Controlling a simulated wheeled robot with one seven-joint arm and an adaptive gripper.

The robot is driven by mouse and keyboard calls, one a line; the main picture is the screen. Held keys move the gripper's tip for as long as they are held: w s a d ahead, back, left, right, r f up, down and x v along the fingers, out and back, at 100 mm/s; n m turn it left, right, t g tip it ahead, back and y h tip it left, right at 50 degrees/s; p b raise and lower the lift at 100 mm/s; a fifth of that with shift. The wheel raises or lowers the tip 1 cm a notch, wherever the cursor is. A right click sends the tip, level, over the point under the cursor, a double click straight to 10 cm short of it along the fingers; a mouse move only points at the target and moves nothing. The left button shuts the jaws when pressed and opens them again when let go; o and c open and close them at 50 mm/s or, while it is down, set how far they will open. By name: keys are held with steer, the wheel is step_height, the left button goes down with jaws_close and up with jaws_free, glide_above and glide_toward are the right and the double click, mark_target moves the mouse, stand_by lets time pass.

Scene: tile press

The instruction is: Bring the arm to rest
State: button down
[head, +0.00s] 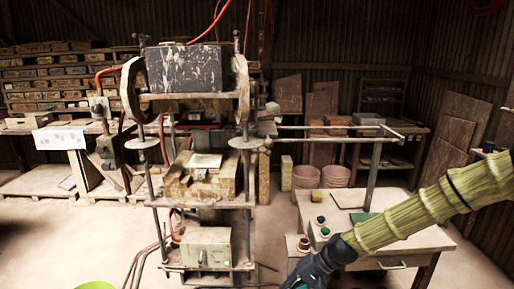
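My arm comes in from the right edge in a green-yellow ribbed sleeve and reaches down to the lower middle. My gripper (302,283) is dark with a green part and is cut off by the bottom edge. Its fingertips do not show clearly, so I cannot tell whether it is open or shut, or whether it holds anything. It appears in front of the left side of the small work table (428,238).
A tile press (200,160) with posts and a speckled block on top stands left of centre. The table bears a green pad and round buttons. Pink buckets (305,177) stand behind. A bright green round thing (95,286) shows at the bottom left. Open floor lies at left.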

steer(key=s+d+f+h, duration=0.3)
steer(key=s+f+h, duration=0.1)
steer(key=s+f, duration=1.35)
steer(key=s+d+f+n+h, duration=0.1)
steer(key=s+d+f+h, duration=0.1)
steer(key=s+d, duration=0.3)
steer(key=s+d+f+n+h, duration=0.1)
steer(key=s+d, duration=0.4)
steer(key=s, duration=0.9)
step_height(320, 180, down, 3)
steer(key=shift+s+d+r+n+h, duration=0.1)
steer(key=shift+s+d+n+h, duration=0.25)
steer(key=shift+h, duration=0.35)
